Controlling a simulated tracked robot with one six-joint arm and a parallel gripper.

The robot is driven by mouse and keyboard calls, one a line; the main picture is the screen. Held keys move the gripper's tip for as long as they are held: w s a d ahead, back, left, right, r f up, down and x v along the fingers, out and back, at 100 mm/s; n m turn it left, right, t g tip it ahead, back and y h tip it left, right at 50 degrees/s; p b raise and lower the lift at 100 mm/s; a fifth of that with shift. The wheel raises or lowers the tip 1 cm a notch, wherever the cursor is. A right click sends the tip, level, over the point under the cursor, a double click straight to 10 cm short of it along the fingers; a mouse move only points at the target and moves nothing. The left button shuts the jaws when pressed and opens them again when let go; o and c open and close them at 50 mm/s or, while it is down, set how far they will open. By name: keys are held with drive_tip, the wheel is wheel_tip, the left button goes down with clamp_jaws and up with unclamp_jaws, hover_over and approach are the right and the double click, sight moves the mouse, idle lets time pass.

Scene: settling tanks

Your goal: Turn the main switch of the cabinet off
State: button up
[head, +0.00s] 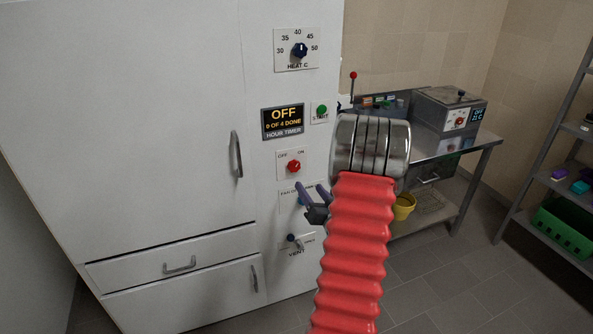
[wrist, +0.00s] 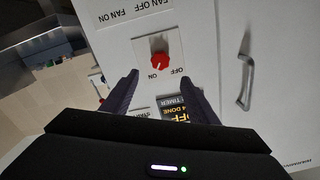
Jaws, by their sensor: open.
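The white cabinet (head: 180,120) carries a red rotary main switch (head: 294,166) on a small plate marked OFF at left and ON at right. In the wrist view the picture is turned over, and the red switch (wrist: 161,62) shows ahead of and between the fingertips, with ON at lower left and OFF at lower right. The knob's mark seems to lean toward ON, but it is small. My gripper (head: 310,185) is open and empty, just below and right of the switch in the head view. In the wrist view its fingers (wrist: 159,75) appear apart from the knob.
Above the switch are an hour timer display (head: 283,122) reading OFF, a green start button (head: 321,110) and a heat dial (head: 299,50). A blue fan knob (head: 302,199) is partly hidden by my gripper; a vent lever (head: 293,239) is below. A steel bench (head: 455,150) stands right.

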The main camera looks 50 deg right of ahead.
sight(294, 168)
drive_tip(key=x, duration=1.3)
drive_tip(key=shift+c, duration=0.2)
drive_tip(key=c, duration=1)
drive_tip(key=shift+n, duration=0.4)
drive_tip(key=n, duration=0.9)
drive_tip(key=shift+a+n, duration=0.1)
drive_tip(key=shift+n, duration=0.3)
drive_tip(key=shift+w+n, duration=0.1)
drive_tip(key=shift+n, duration=1.7)
drive_tip(key=shift+a, duration=0.1)
